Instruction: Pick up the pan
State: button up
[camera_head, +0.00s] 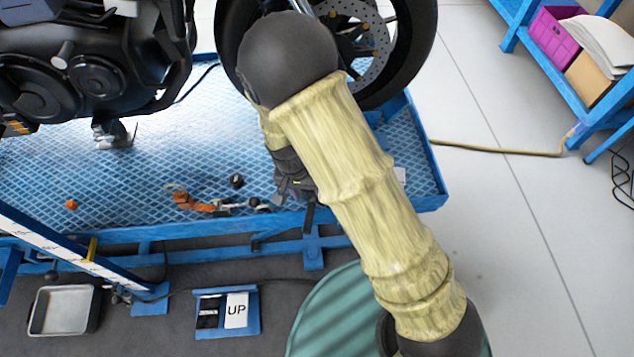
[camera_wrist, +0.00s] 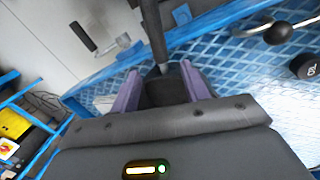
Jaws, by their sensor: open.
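The pan appears to be the shallow silver rectangular tray (camera_head: 64,311) on the dark floor at the lower left of the head view, left of the blue bracket marked UP. It lies flat and looks empty. It does not show in the wrist view. My gripper (camera_head: 307,207) is far up and to the right of it, near the front edge of the blue bench, partly hidden behind my arm. In the wrist view its two purple fingers (camera_wrist: 160,82) are apart. A dark bar (camera_wrist: 153,30) comes down between them; I cannot tell whether it touches them.
The blue lift platform (camera_head: 60,170) bears a motorcycle (camera_head: 95,55). An orange-handled tool (camera_head: 185,200), a dark knob (camera_head: 236,181) and an orange block (camera_head: 71,204) lie near its front edge. Floor at right is largely clear.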

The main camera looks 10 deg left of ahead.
aim_at(311, 204)
jog(key=f, duration=0.3)
jog(key=f+b, duration=0.1)
jog(key=f, duration=0.1)
jog(key=shift+d+f, duration=0.1)
jog(key=shift+d, duration=0.3)
jog(key=shift+s, duration=0.1)
grip_shut()
